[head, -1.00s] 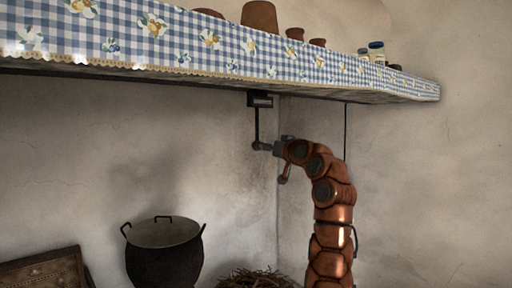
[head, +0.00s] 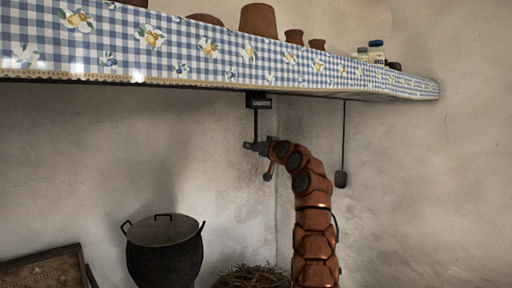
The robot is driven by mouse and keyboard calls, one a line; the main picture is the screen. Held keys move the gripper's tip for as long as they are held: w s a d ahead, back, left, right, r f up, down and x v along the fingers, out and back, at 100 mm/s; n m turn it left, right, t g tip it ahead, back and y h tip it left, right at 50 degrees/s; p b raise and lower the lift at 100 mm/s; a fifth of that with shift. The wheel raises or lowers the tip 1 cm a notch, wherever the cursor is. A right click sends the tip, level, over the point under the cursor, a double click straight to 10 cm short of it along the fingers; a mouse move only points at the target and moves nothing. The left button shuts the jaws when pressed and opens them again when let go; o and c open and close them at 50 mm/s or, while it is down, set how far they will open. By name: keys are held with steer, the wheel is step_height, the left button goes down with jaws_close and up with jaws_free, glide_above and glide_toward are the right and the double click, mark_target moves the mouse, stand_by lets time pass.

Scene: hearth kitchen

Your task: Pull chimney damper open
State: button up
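The damper's dark box (head: 259,101) is fixed under the front edge of the cloth-covered shelf. It bears a small pale label too small to read. A thin dark pull rod (head: 256,125) hangs straight down from it. My gripper (head: 250,146) is at the rod's lower end, reaching in from the right, with its tips extending just left of the rod. The knob at the rod's bottom is hidden by the gripper. I cannot tell whether the fingers are closed on it or only around it.
The shelf (head: 180,52) with clay pots (head: 258,20) and jars runs above my arm. A second dark cord with a weight (head: 341,180) hangs at the right. A lidded black pot (head: 164,250), a straw basket (head: 250,276) and a wooden box (head: 45,272) are below.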

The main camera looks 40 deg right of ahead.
steer(key=shift+c, duration=0.2)
jaws_close()
stand_by(0.3)
